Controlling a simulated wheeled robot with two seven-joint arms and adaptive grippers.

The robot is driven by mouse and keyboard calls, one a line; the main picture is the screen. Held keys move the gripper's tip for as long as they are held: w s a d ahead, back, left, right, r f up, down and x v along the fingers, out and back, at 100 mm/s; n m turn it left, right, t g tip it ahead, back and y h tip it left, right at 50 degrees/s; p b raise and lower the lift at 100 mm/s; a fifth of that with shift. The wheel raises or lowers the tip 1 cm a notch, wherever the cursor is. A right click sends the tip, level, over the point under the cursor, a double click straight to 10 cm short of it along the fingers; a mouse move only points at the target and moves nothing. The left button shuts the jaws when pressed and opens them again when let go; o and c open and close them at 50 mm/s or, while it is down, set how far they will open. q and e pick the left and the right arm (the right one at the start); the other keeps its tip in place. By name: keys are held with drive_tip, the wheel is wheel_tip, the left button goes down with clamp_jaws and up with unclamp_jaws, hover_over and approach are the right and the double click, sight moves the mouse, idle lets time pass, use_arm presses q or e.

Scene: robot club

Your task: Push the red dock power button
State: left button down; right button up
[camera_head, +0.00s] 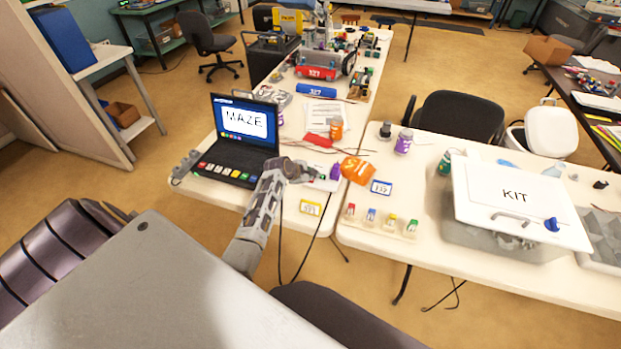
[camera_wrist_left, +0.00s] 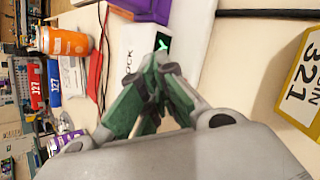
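A white dock box (camera_wrist_left: 135,38), with part of the word DOCK legible, lies just beyond my left gripper in the left wrist view. A small green patch (camera_wrist_left: 163,43) shows on it beside the fingertips. I see no red button on it; the fingers hide part of the box. In the head view the dock (camera_head: 325,184) is a small white shape on the left table, just right of my left gripper (camera_head: 306,173). The fingers of my left gripper (camera_wrist_left: 155,72) are shut with nothing seen between them. I cannot tell whether they touch the dock. My right gripper is not in view.
A laptop (camera_head: 238,135) reading MAZE stands left of my arm. Dark cables run behind. A KIT box (camera_head: 470,225) stands farther right.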

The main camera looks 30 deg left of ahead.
use_arm(q)
drive_tip(key=shift+w+r+p, duration=0.2)
drive_tip(key=shift+r+p, duration=0.1)
drive_tip(key=shift+r, duration=0.3)
wheel_tip(320, 180, up, 6)
drive_tip(key=p, duration=0.6)
drive_tip(key=shift+p, duration=0.3)
drive_tip(key=shift+s+a+f, duration=0.1)
idle(0.4)
